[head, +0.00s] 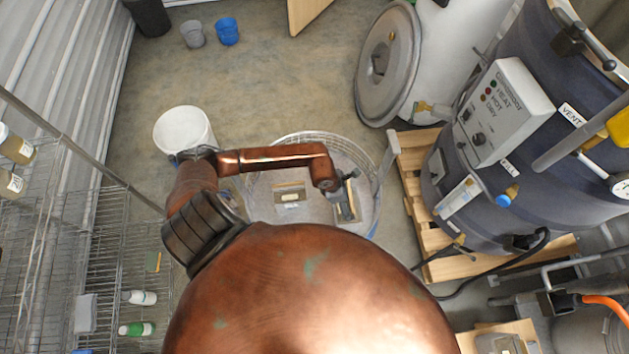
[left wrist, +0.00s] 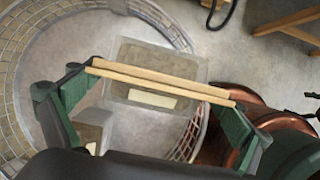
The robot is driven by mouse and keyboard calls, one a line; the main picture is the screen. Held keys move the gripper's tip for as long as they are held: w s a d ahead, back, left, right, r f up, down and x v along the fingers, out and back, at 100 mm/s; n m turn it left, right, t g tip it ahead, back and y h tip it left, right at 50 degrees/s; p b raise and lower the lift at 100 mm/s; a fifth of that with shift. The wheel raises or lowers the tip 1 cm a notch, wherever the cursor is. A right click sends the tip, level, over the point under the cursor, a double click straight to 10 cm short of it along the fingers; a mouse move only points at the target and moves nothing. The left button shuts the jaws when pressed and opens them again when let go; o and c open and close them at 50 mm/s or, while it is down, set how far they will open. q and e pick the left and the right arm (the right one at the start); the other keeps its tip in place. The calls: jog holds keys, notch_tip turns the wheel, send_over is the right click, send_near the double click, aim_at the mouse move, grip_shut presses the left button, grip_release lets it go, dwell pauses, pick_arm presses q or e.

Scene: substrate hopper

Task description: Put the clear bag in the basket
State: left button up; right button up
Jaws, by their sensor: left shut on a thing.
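The round wire basket (head: 262,208) stands on the floor, and its mesh wall shows in the left wrist view (left wrist: 22,75). A clear-edged, grey-brown package with a pale label (head: 291,198) lies inside; it also shows in the left wrist view (left wrist: 150,75) and looks like a clear bag. My left gripper (head: 347,193) is over the basket's right part. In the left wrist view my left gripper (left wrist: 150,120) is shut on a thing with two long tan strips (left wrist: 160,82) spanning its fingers. I cannot tell what that thing is. My right gripper is out of view.
A white bucket (head: 184,130) stands left of the basket. A wooden pallet (head: 415,165) under a dark drum (head: 560,130) is on the right. A wire shelf (head: 105,240) is on the left.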

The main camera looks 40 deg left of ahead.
pick_arm(q)
jog(key=w+a+f+b, duration=0.5)
jog(key=w+a+f, duration=0.3)
jog(key=a+f, duration=0.3)
jog(key=shift+w+a+f, duration=0.15)
jog(key=shift+w+f, duration=0.15)
jog(key=shift+f, duration=0.6)
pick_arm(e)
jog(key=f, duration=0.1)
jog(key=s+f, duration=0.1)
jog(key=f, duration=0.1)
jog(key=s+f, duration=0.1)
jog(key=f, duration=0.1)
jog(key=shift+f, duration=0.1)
pick_arm(q)
jog(key=o, duration=1.7)
jog(key=shift+s+f, duration=0.2)
jog(key=shift+o, duration=0.2)
